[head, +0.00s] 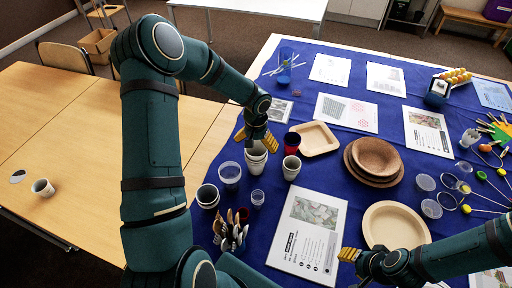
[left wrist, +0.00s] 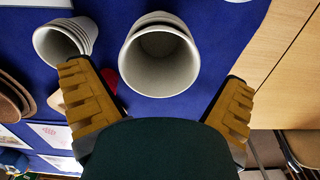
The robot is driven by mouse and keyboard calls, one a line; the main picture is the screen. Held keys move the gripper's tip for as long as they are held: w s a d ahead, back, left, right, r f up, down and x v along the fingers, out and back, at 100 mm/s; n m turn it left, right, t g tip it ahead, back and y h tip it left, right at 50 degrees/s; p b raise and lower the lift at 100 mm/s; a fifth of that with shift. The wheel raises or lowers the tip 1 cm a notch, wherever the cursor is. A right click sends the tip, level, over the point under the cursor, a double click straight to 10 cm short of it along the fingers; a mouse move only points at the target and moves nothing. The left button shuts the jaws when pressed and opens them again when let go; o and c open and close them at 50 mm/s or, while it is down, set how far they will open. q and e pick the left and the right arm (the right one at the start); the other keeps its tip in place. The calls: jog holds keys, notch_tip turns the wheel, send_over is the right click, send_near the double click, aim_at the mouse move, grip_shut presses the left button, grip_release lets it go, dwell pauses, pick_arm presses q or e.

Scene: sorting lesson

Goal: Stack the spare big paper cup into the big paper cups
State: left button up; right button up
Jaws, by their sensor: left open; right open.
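Two groups of white paper cups stand near my left gripper. In the head view one nested stack (head: 256,162) is directly below that gripper, and another cup or stack (head: 291,168) is to its right. The left wrist view shows a round white cup mouth (left wrist: 160,60) with a double rim between the fingers, and several nested rims (left wrist: 66,42) at left. My left gripper (head: 258,138) is open; its fingers flank the cup mouth without visible contact. My right gripper (head: 349,255) is open and empty near the beige plate.
Dark-mouthed cups (head: 208,196), a clear cup (head: 230,174), a holder of spoons (head: 232,232) and a red cup (head: 292,142) stand close by on the blue cloth. Brown bowls (head: 376,158) and a beige plate (head: 397,225) are right. The left wooden table (head: 80,135) is mostly clear.

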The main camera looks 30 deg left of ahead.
pick_arm(q)
notch_tip(320, 180, up, 10)
jog(key=p, duration=0.1)
jog(key=s+d+f+m+h, duration=0.1)
jog(key=s+d+f+h, duration=0.15)
jog(key=d+f, duration=0.4)
jog(key=s+d+f+h, duration=0.1)
jog(key=s+d+f, duration=0.25)
jog(key=d, duration=0.55)
jog(key=shift+n+t+h, duration=0.25)
jog(key=shift+n+t, duration=0.25)
jog(key=shift+t, duration=0.4)
jog(key=s+d+f, duration=0.2)
jog(key=s, duration=0.1)
jog(key=s+d+f, duration=0.2)
jog(key=s, duration=0.1)
jog(key=s+d+f, duration=0.2)
jog(key=s, duration=0.1)
jog(key=shift+s+d+f, duration=0.1)
jog(key=shift+s+d, duration=0.1)
jog(key=shift+d, duration=0.1)
jog(key=shift+s+f, duration=0.2)
jog(key=shift+s, duration=0.35)
jog(key=shift+a, duration=0.1)
jog(key=shift+f, duration=0.1)
